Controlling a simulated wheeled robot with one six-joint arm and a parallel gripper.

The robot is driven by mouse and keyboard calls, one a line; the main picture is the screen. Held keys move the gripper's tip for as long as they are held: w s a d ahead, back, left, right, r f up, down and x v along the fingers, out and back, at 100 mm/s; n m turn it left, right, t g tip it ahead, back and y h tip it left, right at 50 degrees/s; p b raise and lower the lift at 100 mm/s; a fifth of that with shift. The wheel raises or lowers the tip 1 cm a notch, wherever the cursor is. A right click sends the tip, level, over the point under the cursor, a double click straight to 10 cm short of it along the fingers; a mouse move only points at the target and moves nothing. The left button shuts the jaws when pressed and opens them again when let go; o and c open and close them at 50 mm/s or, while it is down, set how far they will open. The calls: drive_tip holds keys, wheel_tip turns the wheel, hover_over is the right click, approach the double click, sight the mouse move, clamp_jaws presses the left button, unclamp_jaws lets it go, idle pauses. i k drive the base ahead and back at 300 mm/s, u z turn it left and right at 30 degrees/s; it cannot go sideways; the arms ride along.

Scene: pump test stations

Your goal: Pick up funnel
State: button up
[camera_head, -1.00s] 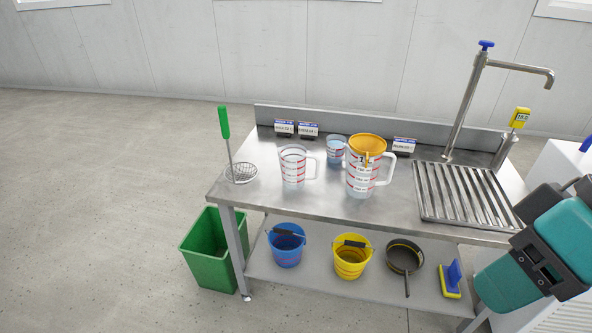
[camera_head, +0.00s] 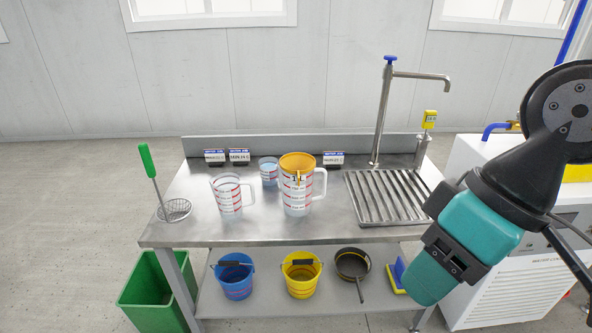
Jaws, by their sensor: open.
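The orange-yellow funnel (camera_head: 298,162) sits in the mouth of the large clear measuring jug (camera_head: 296,196) on the steel table. Its wide rim shows at the top, and its lower part is partly visible through the jug wall. The jug stands upright with its handle to the right. My arm (camera_head: 478,232) shows at the right, apart from the funnel. My gripper is not in view.
A smaller jug (camera_head: 228,198), a small beaker (camera_head: 268,172) and a green-handled strainer (camera_head: 174,209) stand left of the funnel. A tall tap (camera_head: 381,115) and drain grate (camera_head: 386,197) are to the right. Buckets (camera_head: 235,280) and a pan (camera_head: 352,264) rest below.

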sight(297, 163)
drive_tip(key=k, duration=0.55)
drive_tip(key=u, duration=0.8)
drive_tip(key=i, duration=1.4)
drive_tip(key=z, duration=0.95)
drive_tip(key=i, duration=0.4)
drive_tip(key=z, duration=0.4)
